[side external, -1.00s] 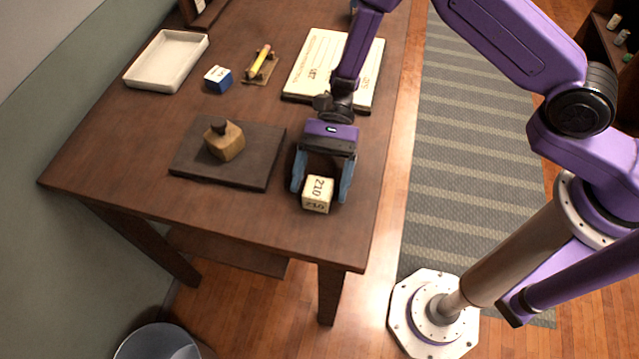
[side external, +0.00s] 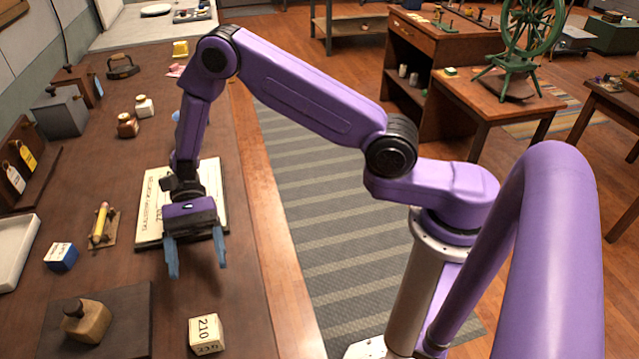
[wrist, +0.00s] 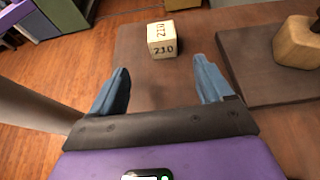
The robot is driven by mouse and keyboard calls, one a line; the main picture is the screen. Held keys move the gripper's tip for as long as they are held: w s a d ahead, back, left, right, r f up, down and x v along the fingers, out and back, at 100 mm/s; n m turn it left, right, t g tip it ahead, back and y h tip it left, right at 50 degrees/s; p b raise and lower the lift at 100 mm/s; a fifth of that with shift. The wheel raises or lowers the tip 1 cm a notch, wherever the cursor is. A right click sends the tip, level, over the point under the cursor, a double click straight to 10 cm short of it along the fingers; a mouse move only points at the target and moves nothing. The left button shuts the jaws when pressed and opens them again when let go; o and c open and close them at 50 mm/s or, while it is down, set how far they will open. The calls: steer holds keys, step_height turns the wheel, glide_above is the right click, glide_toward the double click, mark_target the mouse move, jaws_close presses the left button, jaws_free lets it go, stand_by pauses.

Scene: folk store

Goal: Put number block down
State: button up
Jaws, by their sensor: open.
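The number block (side external: 206,334), a cream cube printed with 210, rests on the wooden table near its front right edge, right of the dark pad. It also shows in the wrist view (wrist: 161,40), beyond my fingertips and roughly centred between them. My gripper (side external: 197,272) is open and empty, with its two blue fingers apart. In the side view it is above the block in the picture, near the white printed board, and clear of the block. Both fingers also show in the wrist view (wrist: 163,80), with bare table between them.
The dark pad (side external: 131,318) holds a wooden stamp block (side external: 86,320). A blue and white cube (side external: 61,257), a pencil on a small rest (side external: 101,224), a white tray (side external: 14,245) and the printed board (side external: 148,225) lie on the table. Its edge drops to the floor at right.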

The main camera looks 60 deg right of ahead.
steer(key=s+d+r+n+t+h, duration=0.4)
steer(key=s+d+r+n+t, duration=0.1)
steer(key=s+d+n, duration=0.5)
steer(key=s+d+r+n+t+h, duration=0.4)
steer(key=s+d+r+n, duration=0.4)
steer(key=s+d+n, duration=0.3)
steer(key=shift+s+d+r+t+h, duration=0.25)
steer(key=shift+t+h, duration=0.15)
steer(key=shift+h, duration=0.1)
